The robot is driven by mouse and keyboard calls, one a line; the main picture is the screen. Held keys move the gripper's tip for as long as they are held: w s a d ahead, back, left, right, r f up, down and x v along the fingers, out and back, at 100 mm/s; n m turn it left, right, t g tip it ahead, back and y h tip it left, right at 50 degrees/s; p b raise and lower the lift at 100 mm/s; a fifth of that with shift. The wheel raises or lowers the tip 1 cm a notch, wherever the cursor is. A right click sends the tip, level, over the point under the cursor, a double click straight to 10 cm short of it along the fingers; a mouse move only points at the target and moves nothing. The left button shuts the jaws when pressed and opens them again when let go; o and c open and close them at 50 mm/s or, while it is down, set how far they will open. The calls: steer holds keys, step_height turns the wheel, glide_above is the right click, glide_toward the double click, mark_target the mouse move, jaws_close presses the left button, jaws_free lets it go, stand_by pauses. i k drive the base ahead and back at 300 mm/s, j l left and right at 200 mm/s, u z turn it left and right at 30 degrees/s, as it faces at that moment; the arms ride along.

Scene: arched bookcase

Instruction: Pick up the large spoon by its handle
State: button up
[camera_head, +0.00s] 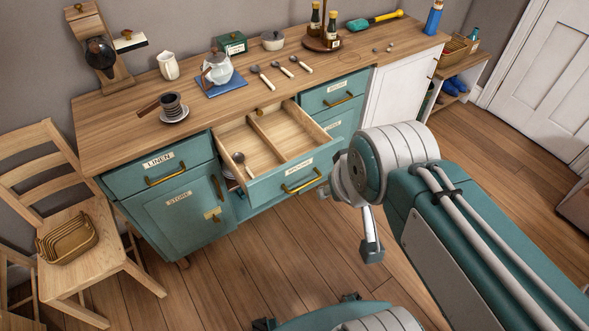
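Three spoons with dark bowls and pale handles lie side by side on the wooden counter: a left spoon (262,77), a middle spoon (283,69) and a right spoon (301,63). The left one looks the largest. A fourth spoon (242,163) lies in the left compartment of the open drawer (283,134), its bowl toward the back. My gripper (345,222) is in front of the drawer's right end, apart from all the spoons. Its fingers look spread and empty, though my wrist partly hides them.
The counter (128,117) also holds a cup on a saucer (174,108), a teapot on a blue mat (217,68), a white jug (168,66) and a green box (231,44). A chair (85,220) stands at left. The floor in front is clear.

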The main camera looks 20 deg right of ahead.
mark_target(253, 68)
steer(key=i+l+u, duration=0.3)
steer(key=i, duration=0.25)
steer(key=i+l+u, duration=0.3)
steer(key=i, duration=0.2)
